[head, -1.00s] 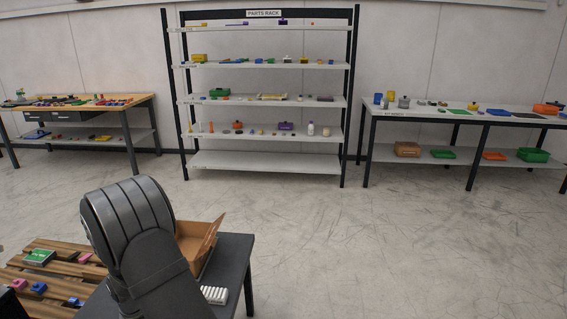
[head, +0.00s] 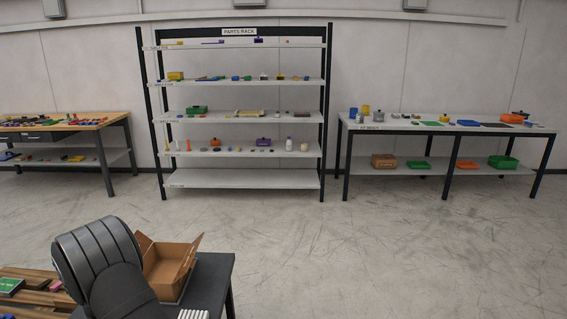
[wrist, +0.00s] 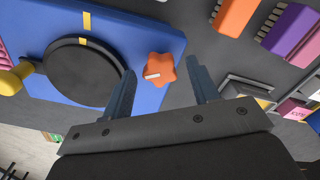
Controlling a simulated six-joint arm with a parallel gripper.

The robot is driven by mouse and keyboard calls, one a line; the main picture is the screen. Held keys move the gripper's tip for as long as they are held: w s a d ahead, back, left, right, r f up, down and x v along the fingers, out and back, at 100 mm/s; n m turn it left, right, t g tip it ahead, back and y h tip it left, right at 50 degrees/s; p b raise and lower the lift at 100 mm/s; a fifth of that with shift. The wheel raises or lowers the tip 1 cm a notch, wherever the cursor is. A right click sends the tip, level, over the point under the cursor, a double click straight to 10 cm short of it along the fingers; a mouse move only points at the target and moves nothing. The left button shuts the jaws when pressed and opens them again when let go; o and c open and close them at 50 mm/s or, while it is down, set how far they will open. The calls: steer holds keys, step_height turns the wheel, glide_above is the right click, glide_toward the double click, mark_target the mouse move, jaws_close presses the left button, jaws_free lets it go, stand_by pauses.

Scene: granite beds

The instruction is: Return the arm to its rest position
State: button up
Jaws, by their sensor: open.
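My gripper (wrist: 160,95) is in the wrist view, its two blue-grey fingers apart with nothing held between them. Behind the fingers is a blue board or case (wrist: 165,38) with a round black disc (wrist: 82,72) on it. An orange star-shaped knob (wrist: 159,68) shows between the fingertips, but I cannot tell how far beyond them it is. In the head view, a dark rounded link of my arm stands at the lower left, and the gripper itself is out of sight.
In the head view, an open cardboard box (head: 168,262) sits on a dark table (head: 212,275) beside my arm. A parts rack (head: 240,180), a wooden-topped bench (head: 112,117) and a white-topped table (head: 350,124) stand by the wall. The floor between is clear.

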step_height(320, 180, up, 16)
steer(key=r, duration=0.1)
step_height(320, 180, down, 17)
steer(key=shift+f, duration=0.2)
steer(key=m, duration=0.4)
steer(key=shift+m, duration=0.3)
steer(key=m, duration=0.4)
steer(key=shift+m, duration=0.3)
steer(key=m, duration=0.4)
steer(key=shift+m, duration=2.2)
